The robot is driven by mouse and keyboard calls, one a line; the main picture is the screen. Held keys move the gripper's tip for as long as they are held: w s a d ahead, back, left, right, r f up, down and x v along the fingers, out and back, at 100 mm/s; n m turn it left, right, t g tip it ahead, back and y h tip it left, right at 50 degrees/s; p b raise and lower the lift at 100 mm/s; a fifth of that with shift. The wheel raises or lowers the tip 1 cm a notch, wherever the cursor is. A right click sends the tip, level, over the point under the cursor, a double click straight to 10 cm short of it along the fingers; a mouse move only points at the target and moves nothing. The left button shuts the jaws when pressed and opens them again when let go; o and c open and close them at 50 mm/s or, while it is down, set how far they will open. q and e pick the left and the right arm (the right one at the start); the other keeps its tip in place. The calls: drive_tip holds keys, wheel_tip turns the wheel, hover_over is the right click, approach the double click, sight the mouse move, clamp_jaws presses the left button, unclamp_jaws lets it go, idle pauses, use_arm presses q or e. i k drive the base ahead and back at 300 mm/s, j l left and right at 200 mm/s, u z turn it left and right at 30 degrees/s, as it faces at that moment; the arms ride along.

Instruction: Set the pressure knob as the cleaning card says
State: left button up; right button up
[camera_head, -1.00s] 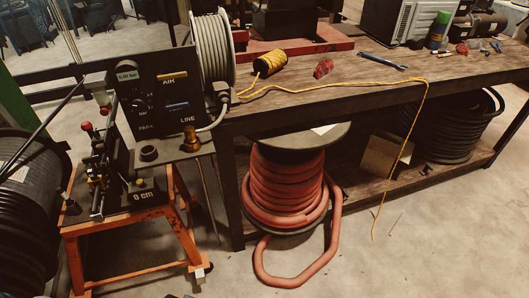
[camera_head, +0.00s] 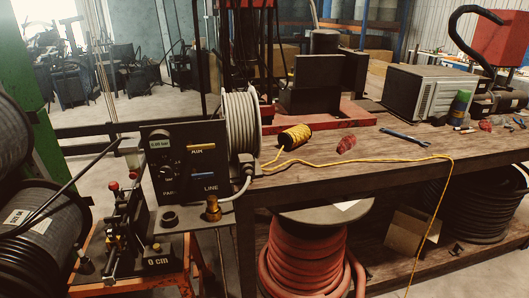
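The black control panel (camera_head: 186,160) of the crimper stands at the left on an orange stand, beside the bench. A dark round knob (camera_head: 167,175) sits on its left half; its pointer setting is too small to read. A small pale display (camera_head: 160,143) above it seems to read 0.00 bar. Labels AIR, PARK and LINE show on the panel, with a yellowish bar and a blue bar. No cleaning card can be made out in this view. Neither of my grippers is in view.
A white hose reel (camera_head: 241,122) adjoins the panel's right side. The wooden bench (camera_head: 330,170) holds yellow rope (camera_head: 294,137), a red rag (camera_head: 346,144) and a blue wrench (camera_head: 405,137). A red hose coil (camera_head: 305,262) stands below. Black hose reels (camera_head: 40,240) crowd the left.

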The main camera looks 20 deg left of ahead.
sight(165, 171)
drive_tip(key=u, duration=1.3)
